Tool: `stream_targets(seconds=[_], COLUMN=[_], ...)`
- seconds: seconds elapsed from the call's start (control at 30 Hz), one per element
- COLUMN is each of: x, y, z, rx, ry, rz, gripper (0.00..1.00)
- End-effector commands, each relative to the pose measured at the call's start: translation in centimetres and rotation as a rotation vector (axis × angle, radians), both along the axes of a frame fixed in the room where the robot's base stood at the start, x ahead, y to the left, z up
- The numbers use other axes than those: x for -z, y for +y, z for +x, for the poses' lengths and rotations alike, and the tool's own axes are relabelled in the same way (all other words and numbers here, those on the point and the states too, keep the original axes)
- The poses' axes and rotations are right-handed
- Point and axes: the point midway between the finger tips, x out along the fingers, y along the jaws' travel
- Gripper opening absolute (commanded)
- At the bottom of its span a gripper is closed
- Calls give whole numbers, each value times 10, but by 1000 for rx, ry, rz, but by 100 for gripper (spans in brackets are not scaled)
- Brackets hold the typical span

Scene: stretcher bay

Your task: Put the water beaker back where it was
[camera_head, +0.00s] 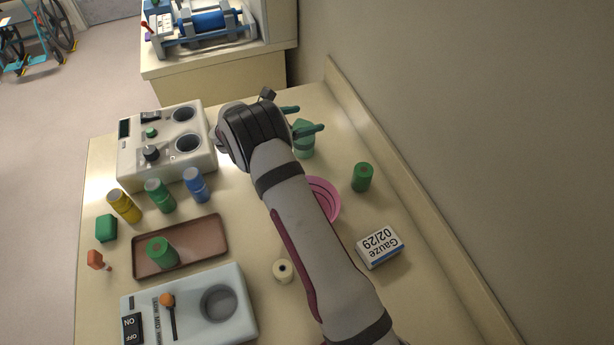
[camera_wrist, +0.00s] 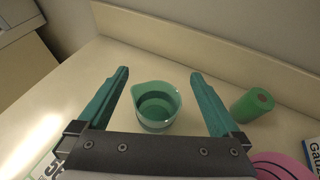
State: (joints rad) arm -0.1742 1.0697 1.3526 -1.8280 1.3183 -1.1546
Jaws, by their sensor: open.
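The water beaker (camera_wrist: 156,106) is a pale green translucent cup with a pouring lip. It stands upright on the table near its back right part, and it also shows partly behind the fingers in the head view (camera_head: 304,149). My gripper (camera_wrist: 160,80) is open, with its two teal fingers on either side of the beaker and gaps between them and its wall. In the head view my gripper (camera_head: 307,119) is over the beaker. Nothing is held.
A green cylinder (camera_head: 362,177), a pink bowl (camera_head: 325,198) and a gauze box (camera_head: 380,247) are to the right. A white device with two wells (camera_head: 168,168) is to the left. A brown tray (camera_head: 207,231) holds a green cylinder. A raised ledge (camera_head: 385,150) runs along the wall.

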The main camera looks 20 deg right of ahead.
Motion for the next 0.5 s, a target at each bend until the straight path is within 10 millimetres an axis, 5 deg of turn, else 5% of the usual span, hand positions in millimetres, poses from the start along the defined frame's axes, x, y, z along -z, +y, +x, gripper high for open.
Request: stream_targets(seconds=[0.07,0.17,0.33,0.5], x=[-10,-47,-113,-129], y=[-3,-13,-1,69], z=[-8,-49,-199,-351], rx=[43,247,891,1636], ry=[-28,-164,-534,-827], rz=[33,187,592,916], gripper=[100,100,100,100])
